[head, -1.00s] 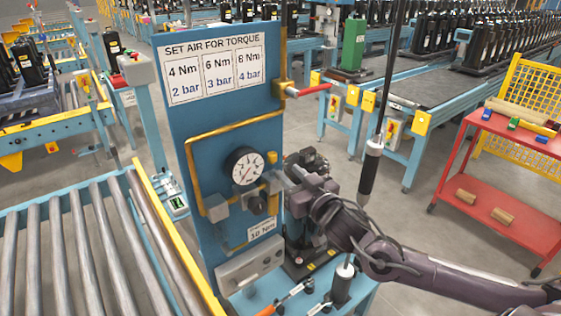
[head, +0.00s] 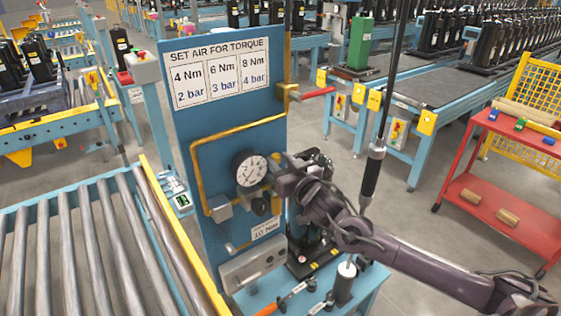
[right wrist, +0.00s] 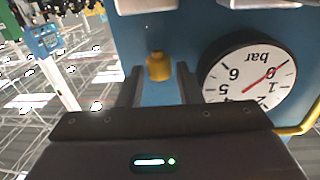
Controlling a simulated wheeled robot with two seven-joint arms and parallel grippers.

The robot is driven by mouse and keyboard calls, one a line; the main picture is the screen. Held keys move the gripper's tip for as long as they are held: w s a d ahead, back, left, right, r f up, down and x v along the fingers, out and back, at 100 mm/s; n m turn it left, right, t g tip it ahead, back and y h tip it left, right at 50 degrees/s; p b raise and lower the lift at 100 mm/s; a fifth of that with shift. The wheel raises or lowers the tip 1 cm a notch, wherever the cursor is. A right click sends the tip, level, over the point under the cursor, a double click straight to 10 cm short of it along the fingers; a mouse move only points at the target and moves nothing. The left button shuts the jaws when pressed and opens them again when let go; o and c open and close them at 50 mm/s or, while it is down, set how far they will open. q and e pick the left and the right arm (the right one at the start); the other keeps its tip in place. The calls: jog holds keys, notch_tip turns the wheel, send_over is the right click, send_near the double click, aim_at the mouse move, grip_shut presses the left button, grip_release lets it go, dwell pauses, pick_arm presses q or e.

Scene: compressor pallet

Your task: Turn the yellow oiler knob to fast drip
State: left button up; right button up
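The yellow oiler knob (right wrist: 158,66) shows in the right wrist view on the blue panel (head: 226,112), just left of the dial. My right gripper (right wrist: 160,78) is open. Its two dark fingers point at the panel, one on each side of the knob in the picture, with a gap on both sides. I cannot tell how deep the knob sits between them. In the head view my right gripper (head: 278,176) is right beside the pressure gauge (head: 249,169) and covers most of the knob's place. The gauge also shows upside down in the wrist view (right wrist: 247,76). My left gripper is not in view.
A red-handled valve (head: 312,94) sticks out at the panel's upper right. A black tool (head: 372,172) hangs beside my right arm. A yellow pipe (head: 237,131) runs around the gauge. A roller conveyor (head: 90,240) lies left; a red cart (head: 490,190) stands right.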

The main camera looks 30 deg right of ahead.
jog(key=shift+c, duration=0.6)
grip_shut()
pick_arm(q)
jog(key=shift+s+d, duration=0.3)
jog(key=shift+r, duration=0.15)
pick_arm(e)
jog(key=shift+d+y, duration=0.1)
jog(key=shift+y, duration=0.4)
jog(key=shift+d+n+y+p, duration=0.2)
jog(key=shift+n+y+p, duration=0.3)
jog(key=shift+n+y, duration=0.3)
pick_arm(q)
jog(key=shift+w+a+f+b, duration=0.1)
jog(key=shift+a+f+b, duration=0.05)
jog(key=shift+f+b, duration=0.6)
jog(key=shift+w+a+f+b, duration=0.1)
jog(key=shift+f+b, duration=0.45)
jog(key=shift+b, duration=0.3)
pick_arm(e)
jog(key=shift+w+d+n+g+y, duration=0.15)
jog(key=shift+n+g+y, duration=0.75)
jog(key=shift+y, duration=0.55)
jog(key=shift+w+d+n+g+y, duration=0.15)
jog(key=shift+n+g+y, duration=0.4)
jog(key=shift+n+y, duration=0.7)
jog(key=shift+d+n+g+y, duration=0.2)
jog(key=shift+n+g+y, duration=0.6)
jog(key=shift+y, duration=0.8)
